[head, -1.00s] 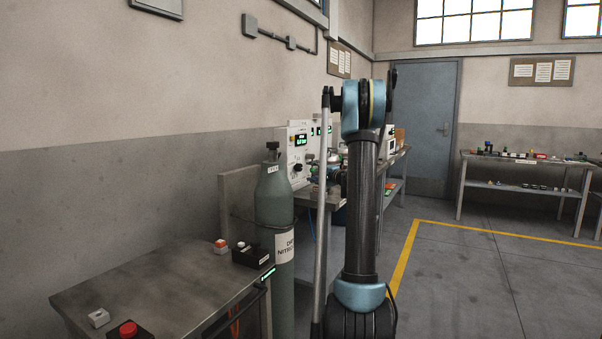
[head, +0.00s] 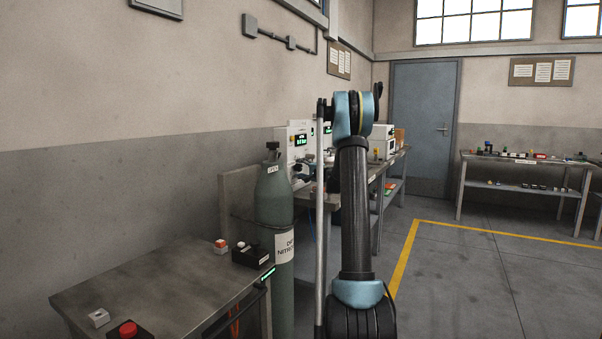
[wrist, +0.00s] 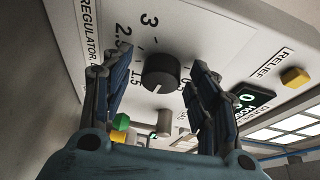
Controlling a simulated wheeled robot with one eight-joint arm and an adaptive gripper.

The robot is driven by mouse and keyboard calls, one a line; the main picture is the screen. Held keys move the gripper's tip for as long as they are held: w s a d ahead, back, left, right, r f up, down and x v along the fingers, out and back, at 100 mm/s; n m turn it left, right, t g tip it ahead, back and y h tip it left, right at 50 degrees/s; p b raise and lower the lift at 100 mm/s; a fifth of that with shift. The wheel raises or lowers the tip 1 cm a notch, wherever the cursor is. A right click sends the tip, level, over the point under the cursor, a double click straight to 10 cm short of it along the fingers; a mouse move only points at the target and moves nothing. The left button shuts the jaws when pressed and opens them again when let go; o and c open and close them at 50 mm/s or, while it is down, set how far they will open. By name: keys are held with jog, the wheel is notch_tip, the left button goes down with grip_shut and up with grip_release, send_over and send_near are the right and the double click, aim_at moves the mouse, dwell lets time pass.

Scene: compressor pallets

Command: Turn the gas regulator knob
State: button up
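The regulator knob (wrist: 160,73) is round and black with a pale pointer mark. It sits on a white panel (wrist: 215,30) marked REGULATOR, with a printed number scale around it. My gripper (wrist: 161,58) is open, its two dark fingers on either side of the knob in the wrist view. Gaps show between the fingers and the knob; I cannot tell the depth between them.
A yellow RELIEF button (wrist: 294,77) and a green-lit display (wrist: 250,97) lie right of the knob. A grey-green gas cylinder (head: 273,205) stands between the panel bench and a metal table (head: 165,290). The floor (head: 470,275) at right is clear.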

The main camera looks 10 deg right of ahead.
jog(key=c, duration=1)
jog(key=shift+o, duration=0.2)
jog(key=shift+d+r+m+g+h, duration=0.15)
jog(key=shift+m+g, duration=0.25)
jog(key=shift+m, duration=0.6)
jog(key=shift+a+m+g+h, duration=0.1)
jog(key=shift+m+g+h, duration=0.25)
jog(key=shift+m, duration=0.65)
jog(key=o, duration=1.1)
jog(key=shift+c, duration=0.2)
